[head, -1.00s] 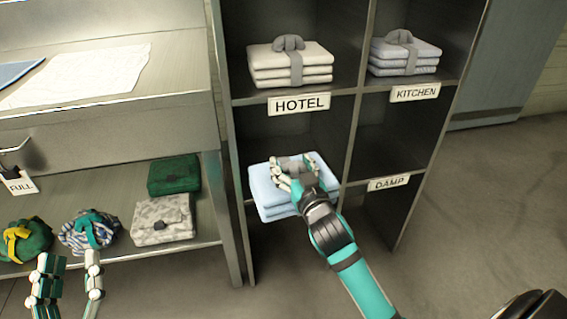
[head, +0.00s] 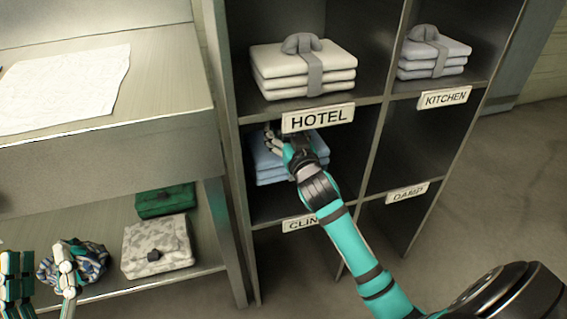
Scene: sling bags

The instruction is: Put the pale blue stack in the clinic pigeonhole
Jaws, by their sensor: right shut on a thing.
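The pale blue stack (head: 268,168) is inside the pigeonhole under the hotel label, above the partly hidden clinic label (head: 298,224). My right gripper (head: 283,143) is shut on the stack near its top, reaching in from the front right. The arm hides the stack's right part and the end of the clinic label. I cannot tell whether the stack touches the pigeonhole floor. My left gripper (head: 40,270) is at the lower left, its fingers apart and empty, in front of the lower shelf.
A cream stack (head: 300,75) fills the hotel pigeonhole (head: 318,118). A grey stack (head: 432,55) is in the kitchen one. The damp pigeonhole (head: 407,192) looks empty. A camouflage stack (head: 157,246), a green stack (head: 165,200) and a striped bundle (head: 90,262) lie on the lower left shelf.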

